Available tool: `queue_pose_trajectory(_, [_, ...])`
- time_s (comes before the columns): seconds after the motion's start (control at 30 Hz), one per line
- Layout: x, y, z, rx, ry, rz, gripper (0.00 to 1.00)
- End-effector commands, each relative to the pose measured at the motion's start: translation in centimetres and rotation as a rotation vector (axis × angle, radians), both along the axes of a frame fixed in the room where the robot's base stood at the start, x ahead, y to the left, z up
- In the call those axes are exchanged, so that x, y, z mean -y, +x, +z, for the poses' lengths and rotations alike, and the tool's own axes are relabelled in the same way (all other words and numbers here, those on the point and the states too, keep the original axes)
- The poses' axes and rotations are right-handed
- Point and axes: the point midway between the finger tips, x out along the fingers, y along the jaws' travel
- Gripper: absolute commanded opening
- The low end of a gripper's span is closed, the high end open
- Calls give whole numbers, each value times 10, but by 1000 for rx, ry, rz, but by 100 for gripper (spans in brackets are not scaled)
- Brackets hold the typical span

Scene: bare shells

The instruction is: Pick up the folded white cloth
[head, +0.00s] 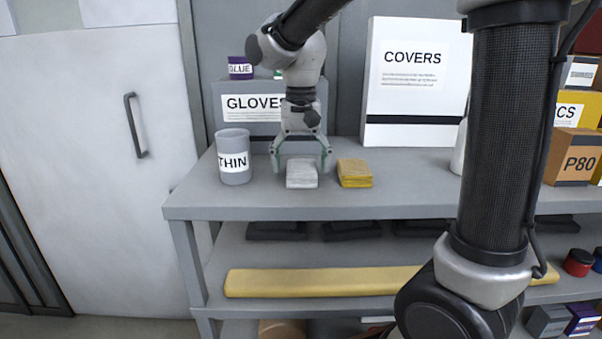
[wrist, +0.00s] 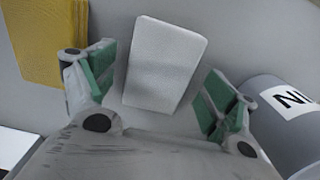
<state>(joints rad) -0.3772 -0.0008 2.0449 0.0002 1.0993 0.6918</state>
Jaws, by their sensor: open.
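The folded white cloth (head: 302,176) lies flat on the grey shelf top, between a grey cup and a folded yellow cloth. My gripper (head: 302,168) is open and points down over it, with one finger on each side. In the wrist view the white cloth (wrist: 165,65) shows between the green-padded fingertips of my gripper (wrist: 157,92), with a gap on both sides. The cloth looks slightly turned relative to the fingers. Nothing is held. How far the fingertips are above the shelf I cannot tell.
The yellow cloth (head: 354,173) lies close on the right; the grey cup marked THIN (head: 234,157) stands on the left. Behind are a GLOVES box (head: 262,128) and a white COVERS box (head: 415,85).

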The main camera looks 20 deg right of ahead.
Motion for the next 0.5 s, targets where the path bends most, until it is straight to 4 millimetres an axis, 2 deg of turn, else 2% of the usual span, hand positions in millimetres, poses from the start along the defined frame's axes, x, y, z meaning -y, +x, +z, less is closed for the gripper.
queue_pose_trajectory(0.1, [0, 0, -10, 0, 0, 0, 86])
queue_pose_trajectory(0.33, [0, 0, -11, 2, 0, 0, 86])
queue_pose_trajectory(0.5, [0, 0, -10, 2, 0, 1, 55])
